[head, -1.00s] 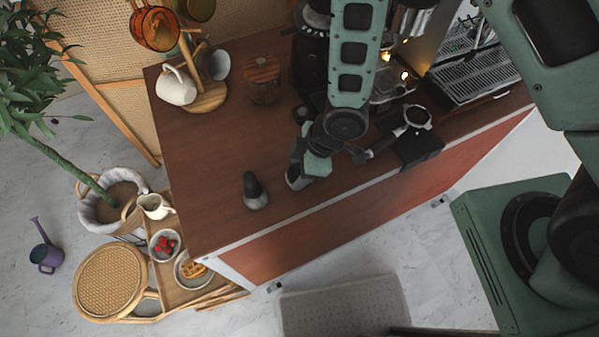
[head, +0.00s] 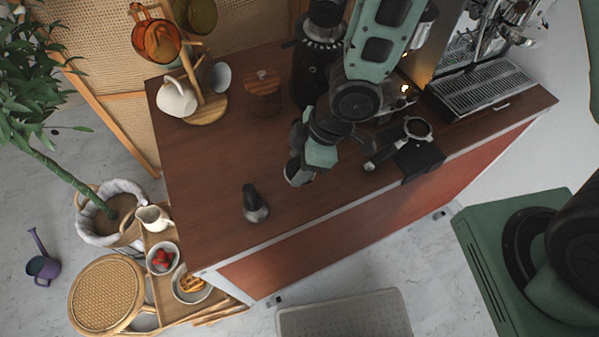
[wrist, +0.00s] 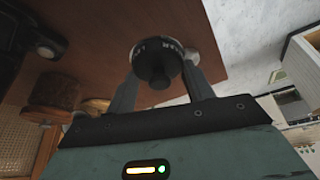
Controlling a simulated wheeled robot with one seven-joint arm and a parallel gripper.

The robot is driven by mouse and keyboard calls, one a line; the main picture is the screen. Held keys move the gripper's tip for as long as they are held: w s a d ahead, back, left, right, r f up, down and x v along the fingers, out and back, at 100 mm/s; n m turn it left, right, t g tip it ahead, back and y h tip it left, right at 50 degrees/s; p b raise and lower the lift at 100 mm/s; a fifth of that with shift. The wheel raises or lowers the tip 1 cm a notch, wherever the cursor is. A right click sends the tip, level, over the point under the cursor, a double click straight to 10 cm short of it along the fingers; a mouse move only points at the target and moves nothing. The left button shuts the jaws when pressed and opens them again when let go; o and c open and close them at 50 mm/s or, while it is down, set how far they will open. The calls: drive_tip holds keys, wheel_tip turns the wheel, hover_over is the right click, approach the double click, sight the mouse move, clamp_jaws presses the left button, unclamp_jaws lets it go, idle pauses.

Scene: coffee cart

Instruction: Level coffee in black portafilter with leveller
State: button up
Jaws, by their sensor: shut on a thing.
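The leveller (wrist: 158,58) is a round black tool with white lettering on its rim and a dark knob. In the wrist view my gripper (wrist: 162,74) has a finger on each side of it and is shut on it. In the head view my gripper (head: 297,172) is over the counter's front half, left of the portafilter, and largely hides the leveller. The black portafilter (head: 418,127) rests on a black stand (head: 420,160) at the counter's front edge, its handle toward the lower left. I cannot make out the coffee inside its basket.
A black-handled tamper (head: 255,210) stands left of my gripper. The grinder (head: 310,85) and espresso machine (head: 480,85) stand behind. A cup tree (head: 205,105) and wooden-lidded jar (head: 262,90) are at the back left. The counter (head: 215,220) is clear toward its left front.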

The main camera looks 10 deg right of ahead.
drive_tip(key=shift+r, duration=0.75)
drive_tip(key=shift+w+d+r, duration=0.1)
drive_tip(key=shift+d+r, duration=0.05)
drive_tip(key=shift+r, duration=0.2)
drive_tip(key=w+d+r+m+t+p, duration=0.1)
drive_tip(key=w+d+p, duration=0.1)
drive_tip(key=w+d, duration=0.3)
drive_tip(key=w+d+r+m+p, duration=0.1)
drive_tip(key=w+d+m+p, duration=0.15)
drive_tip(key=d, duration=0.55)
drive_tip(key=w+d+m+t+h+p, duration=0.15)
drive_tip(key=d+p, duration=0.25)
drive_tip(key=d, duration=1.4)
drive_tip(key=shift+m, duration=0.4)
wheel_tip(320, 180, down, 4)
drive_tip(key=b, duration=0.4)
drive_tip(key=shift+s+a, duration=0.1)
drive_tip(key=shift+f+b, duration=0.45)
drive_tip(key=shift+f, duration=0.5)
idle(0.6)
drive_tip(key=shift+s+r+n+g+p, duration=0.15)
drive_tip(key=shift+n+g+p, duration=0.35)
drive_tip(key=shift+p, duration=0.75)
drive_tip(key=shift+y+p, duration=0.25)
drive_tip(key=shift+p, duration=0.05)
